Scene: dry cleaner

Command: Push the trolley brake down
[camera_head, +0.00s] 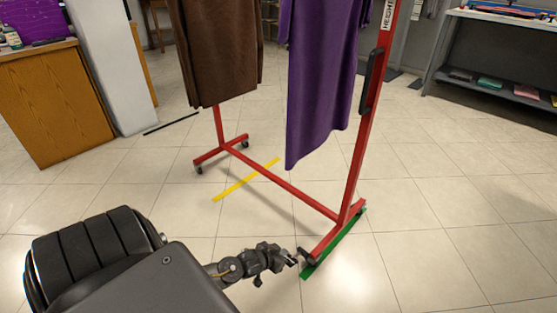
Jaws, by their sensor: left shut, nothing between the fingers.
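A red garment trolley (290,189) stands on the tiled floor, with a brown garment (215,50) and a purple garment (322,75) hanging from it. Its near foot runs along a green floor strip (330,247). A small dark part, which looks like the brake or a caster (307,256), is at the near end of that foot. My left gripper (295,261) is shut and empty, just left of this dark part. I cannot tell whether they touch. The brake's position is too small to tell. My right gripper is not in view.
A yellow strip (245,180) lies on the floor under the trolley, and a black strip (171,123) lies farther back. A wooden counter (55,105) and a white pillar (112,65) stand at left. A grey shelf unit (490,78) stands at back right. The right floor is clear.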

